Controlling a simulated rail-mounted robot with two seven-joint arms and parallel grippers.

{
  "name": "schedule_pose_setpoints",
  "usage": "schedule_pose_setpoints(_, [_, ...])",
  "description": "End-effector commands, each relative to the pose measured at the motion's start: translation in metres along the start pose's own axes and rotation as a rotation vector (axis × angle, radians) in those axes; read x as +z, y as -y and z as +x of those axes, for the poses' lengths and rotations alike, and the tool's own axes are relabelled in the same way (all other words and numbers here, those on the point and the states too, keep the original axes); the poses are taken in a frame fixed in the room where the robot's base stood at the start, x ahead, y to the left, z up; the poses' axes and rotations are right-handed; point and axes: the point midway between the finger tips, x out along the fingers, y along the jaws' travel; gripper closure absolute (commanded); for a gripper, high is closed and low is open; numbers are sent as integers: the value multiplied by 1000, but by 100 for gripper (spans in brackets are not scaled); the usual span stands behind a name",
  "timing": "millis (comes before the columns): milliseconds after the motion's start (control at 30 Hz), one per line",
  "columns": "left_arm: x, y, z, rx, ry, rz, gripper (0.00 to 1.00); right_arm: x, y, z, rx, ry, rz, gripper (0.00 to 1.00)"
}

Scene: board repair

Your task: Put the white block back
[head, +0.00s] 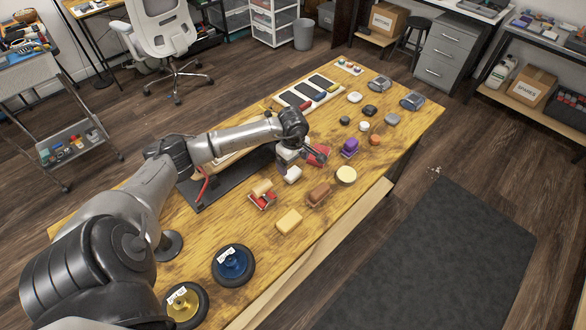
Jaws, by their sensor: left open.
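A white block (293,174) lies on the wooden workbench (365,168), near the middle. My left gripper (297,163) is open, just above and beside the white block. Its hand partly covers that spot, and I cannot tell whether a finger touches the block. The dark board (228,181) lies to the left of the block, partly hidden under my left arm. My right gripper is out of view.
Around the gripper are a red block (320,154), a purple piece (350,147), a brown piece (319,194), a round cream piece (346,175), a yellow block (289,220) and a red holder with a tan piece (262,194). Blue (233,264) and gold (185,304) discs are at the near end.

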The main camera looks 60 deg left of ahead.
Motion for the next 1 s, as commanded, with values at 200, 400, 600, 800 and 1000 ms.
schedule_pose_setpoints(200, [0,0,-37,2,-1,1,11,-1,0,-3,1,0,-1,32])
schedule_pose_setpoints(400, [0,0,-54,0,0,1,11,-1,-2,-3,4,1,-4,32])
schedule_pose_setpoints(600, [0,0,-60,0,0,0,11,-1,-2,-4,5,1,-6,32])
schedule_pose_setpoints(800, [0,0,-60,0,0,0,11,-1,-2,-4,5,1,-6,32])
schedule_pose_setpoints(1000, [0,0,-60,-1,0,0,11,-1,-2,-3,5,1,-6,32])
